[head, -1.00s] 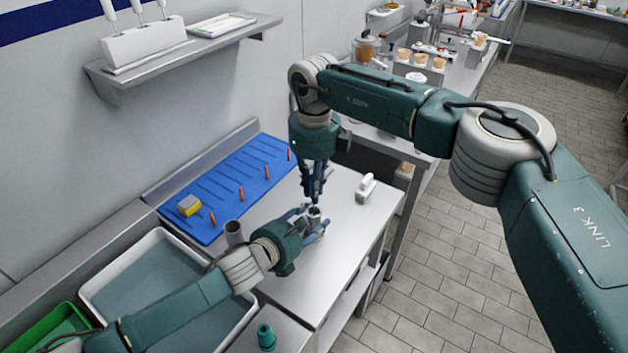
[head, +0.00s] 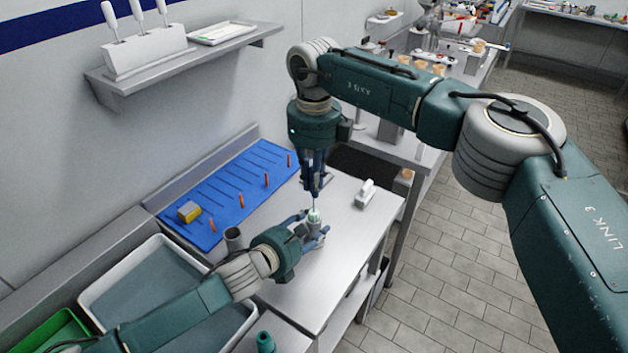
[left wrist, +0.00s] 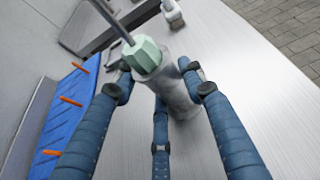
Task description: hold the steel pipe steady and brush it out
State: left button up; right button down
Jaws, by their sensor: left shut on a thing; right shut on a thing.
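The steel pipe (head: 314,227) stands upright over the steel table, and in the left wrist view the grey pipe (left wrist: 176,97) shows between three blue fingers. My left gripper (head: 312,233) is shut around it from the side. My right gripper (head: 314,194) points down above the pipe, shut on the thin rod of a brush. The brush's pale green head (left wrist: 144,56) is at the pipe's mouth; it also shows in the head view (head: 314,214). The head covers the mouth, so I cannot tell how far it reaches inside.
A blue mat (head: 232,191) with several orange-tipped rods and a yellow block (head: 189,211) lies left. A second grey tube (head: 234,238) stands by my left wrist. A white-rimmed basin (head: 120,263) is front left.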

pick_arm(q)
jog(key=shift+f, duration=0.1)
pick_arm(e)
jog(key=shift+f, duration=2.1)
jog(key=shift+r, duration=2.5)
jog(key=shift+f, duration=2.5)
jog(key=shift+r, duration=2.5)
jog(key=shift+r, duration=3.75)
pick_arm(q)
jog(key=o, duration=1.7)
jog(key=shift+c, duration=0.2)
jog(key=shift+o, duration=0.3)
